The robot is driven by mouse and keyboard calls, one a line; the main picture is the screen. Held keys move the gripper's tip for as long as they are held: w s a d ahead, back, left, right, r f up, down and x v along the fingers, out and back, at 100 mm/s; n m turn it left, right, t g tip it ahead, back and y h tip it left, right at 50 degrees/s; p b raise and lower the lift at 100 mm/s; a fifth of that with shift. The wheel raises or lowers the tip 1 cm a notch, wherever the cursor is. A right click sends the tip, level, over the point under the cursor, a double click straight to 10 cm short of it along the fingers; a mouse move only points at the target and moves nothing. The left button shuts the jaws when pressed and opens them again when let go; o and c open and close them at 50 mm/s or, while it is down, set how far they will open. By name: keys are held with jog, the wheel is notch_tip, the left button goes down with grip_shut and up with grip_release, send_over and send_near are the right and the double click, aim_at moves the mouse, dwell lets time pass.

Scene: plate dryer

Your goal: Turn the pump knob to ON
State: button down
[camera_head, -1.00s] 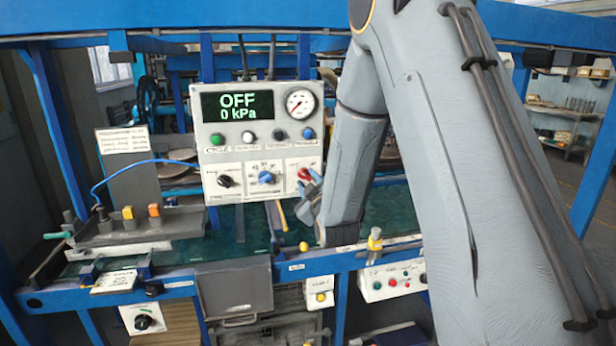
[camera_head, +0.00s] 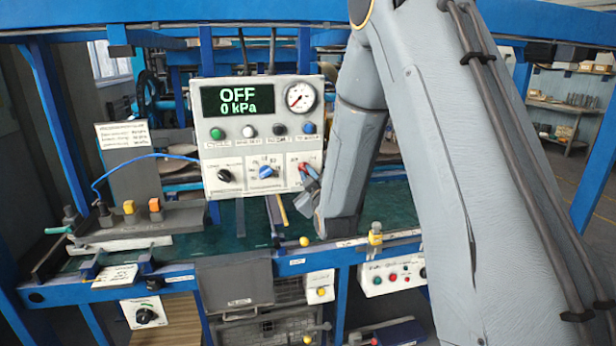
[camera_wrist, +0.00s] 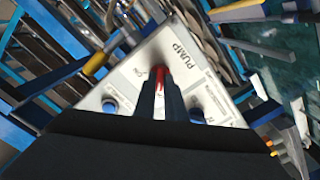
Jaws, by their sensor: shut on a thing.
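The red pump knob (camera_wrist: 159,74) sits on the white control panel (camera_head: 237,183), at its lower right. In the wrist view it shows between my fingertips, under the printed word PUMP. My gripper (camera_wrist: 160,94) is shut on the knob, one dark finger on each side. In the head view my gripper (camera_head: 309,178) reaches the panel's lower right corner from the right and mostly hides the knob. The panel's display (camera_head: 238,102) reads OFF and 0 kPa. The knob's exact angle against its marks is hard to read.
A black knob (camera_head: 224,175) and a blue knob (camera_head: 266,171) stand left of the pump knob. A row of buttons (camera_head: 249,131) and a round gauge (camera_head: 300,97) are above. A blue frame rail (camera_head: 340,258) runs below the panel.

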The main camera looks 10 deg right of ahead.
jog(key=m+b, duration=0.4)
jog(key=shift+f+m, duration=0.1)
jog(key=shift+m, duration=0.2)
jog(key=m+b, duration=0.3)
jog(key=m, duration=0.1)
jog(key=m+b, duration=0.3)
jog(key=m, duration=0.2)
jog(key=shift+m+b, duration=1.1)
jog(key=shift+m, duration=0.7)
jog(key=c, duration=1.8)
grip_release()
jog(key=shift+s+b, duration=0.95)
jog(key=shift+s, duration=3)
